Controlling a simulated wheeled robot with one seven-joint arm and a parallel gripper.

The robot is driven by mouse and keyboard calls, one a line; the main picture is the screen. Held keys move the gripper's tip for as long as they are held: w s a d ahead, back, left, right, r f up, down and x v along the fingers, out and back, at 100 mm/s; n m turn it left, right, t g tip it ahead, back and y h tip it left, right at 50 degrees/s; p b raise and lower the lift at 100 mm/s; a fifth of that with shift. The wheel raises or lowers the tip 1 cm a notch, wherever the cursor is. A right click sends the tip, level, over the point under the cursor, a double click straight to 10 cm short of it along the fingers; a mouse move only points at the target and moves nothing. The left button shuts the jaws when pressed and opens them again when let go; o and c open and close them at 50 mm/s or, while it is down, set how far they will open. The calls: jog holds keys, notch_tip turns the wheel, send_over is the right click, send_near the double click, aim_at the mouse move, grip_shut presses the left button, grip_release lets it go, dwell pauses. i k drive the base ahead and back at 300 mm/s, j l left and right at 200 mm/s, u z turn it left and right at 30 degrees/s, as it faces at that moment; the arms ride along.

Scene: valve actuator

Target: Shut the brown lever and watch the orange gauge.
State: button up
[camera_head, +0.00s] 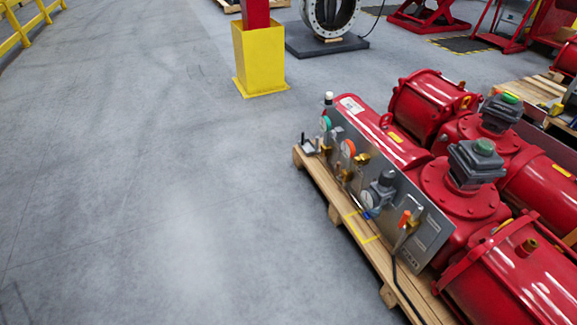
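The orange gauge (347,149) is a round dial with an orange rim on the grey metal panel (430,236) along the front of the red valve actuator (462,190). Its reading is too small to make out. I cannot clearly pick out a brown lever. Small brass-coloured fittings (361,159) sit just right of the orange gauge, and an orange-red handle (405,217) sticks up near the panel's right end. I cannot tell whether any lever is open or shut. My gripper is not in view.
The actuator rests on a wooden pallet (343,212) with a black cable (397,278) hanging at its front. A green-rimmed gauge (325,124) is at the panel's far end. A yellow post base (260,62) stands behind. The grey floor (150,190) at left is clear.

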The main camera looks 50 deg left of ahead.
aim_at(338, 172)
jog(key=u, duration=1.15)
jog(key=i+j, duration=0.4)
jog(key=i, duration=0.2)
jog(key=i+j, duration=0.35)
jog(key=i, duration=0.2)
jog(key=i+j, duration=0.4)
jog(key=i, duration=0.2)
jog(key=i+j, duration=0.4)
jog(key=i, duration=0.15)
jog(key=i+j, duration=0.4)
jog(key=i, duration=0.2)
